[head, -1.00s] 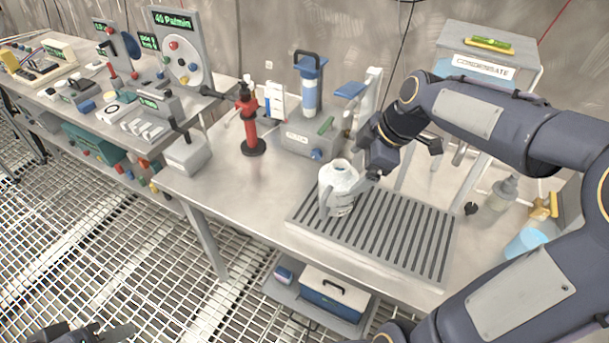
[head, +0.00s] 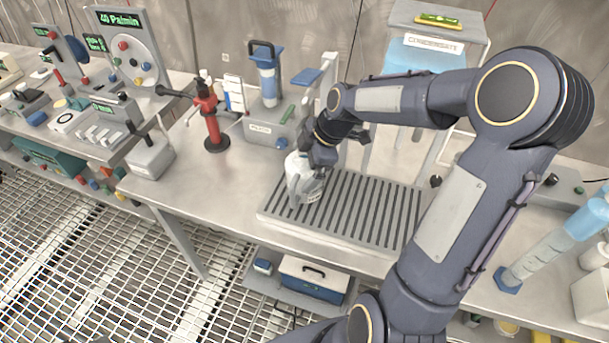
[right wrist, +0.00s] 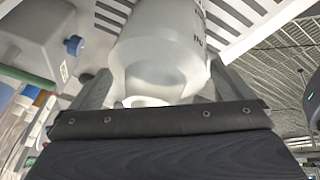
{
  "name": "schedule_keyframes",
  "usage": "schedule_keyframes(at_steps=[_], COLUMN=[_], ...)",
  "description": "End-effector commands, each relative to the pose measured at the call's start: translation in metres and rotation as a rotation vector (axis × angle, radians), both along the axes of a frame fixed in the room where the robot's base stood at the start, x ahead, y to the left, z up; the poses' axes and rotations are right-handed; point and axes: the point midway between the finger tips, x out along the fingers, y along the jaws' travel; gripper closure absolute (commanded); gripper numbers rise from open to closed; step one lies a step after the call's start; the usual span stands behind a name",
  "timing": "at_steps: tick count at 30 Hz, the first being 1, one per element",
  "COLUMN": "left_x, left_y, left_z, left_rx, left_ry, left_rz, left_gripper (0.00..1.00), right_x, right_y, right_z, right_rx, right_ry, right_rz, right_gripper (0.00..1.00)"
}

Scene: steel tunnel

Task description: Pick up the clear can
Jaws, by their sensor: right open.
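The clear can (head: 304,184), a translucent whitish jug with a handle and an open neck, stands on the slatted drain tray (head: 398,228) at its back left. My right gripper (head: 318,165) is at the can's upper right side and hides part of it. In the right wrist view the can (right wrist: 165,45) lies between the two spread fingers of the right gripper (right wrist: 162,82), its round mouth facing the palm. The jaws are open around it; whether a finger touches it I cannot tell. My left gripper is not in view.
A red stand (head: 212,120) and a grey box with a blue-capped cylinder (head: 268,82) stand behind the can. The condensate container (head: 432,48) is at the back right. The tray is bare to the right of the can. A blue case (head: 312,283) sits on the lower shelf.

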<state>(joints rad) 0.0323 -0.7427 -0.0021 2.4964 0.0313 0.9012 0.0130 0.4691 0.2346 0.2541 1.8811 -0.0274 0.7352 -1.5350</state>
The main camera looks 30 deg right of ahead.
Motion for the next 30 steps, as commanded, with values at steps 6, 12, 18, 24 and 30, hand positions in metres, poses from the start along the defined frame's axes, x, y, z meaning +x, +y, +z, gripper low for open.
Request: schedule_keyframes(at_steps=[6, 12, 18, 24, 30], left_x=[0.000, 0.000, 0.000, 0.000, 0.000], left_y=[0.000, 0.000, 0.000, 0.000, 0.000], left_z=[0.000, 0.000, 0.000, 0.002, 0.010], left_rx=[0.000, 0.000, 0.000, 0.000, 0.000], left_ry=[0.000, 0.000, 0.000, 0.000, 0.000], left_rz=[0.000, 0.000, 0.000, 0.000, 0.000], left_gripper=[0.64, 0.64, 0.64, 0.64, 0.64], right_x=[0.000, 0.000, 0.000, 0.001, 0.004], right_y=[0.000, 0.000, 0.000, 0.001, 0.006], right_z=[0.000, 0.000, 0.001, 0.004, 0.016], right_rx=[0.000, 0.000, 0.001, 0.000, 0.000], right_ry=[0.000, 0.000, -0.001, -0.002, -0.002], right_rz=[0.000, 0.000, 0.000, 0.001, 0.000], right_gripper=[0.20, 0.46, 0.60, 0.60, 0.60])
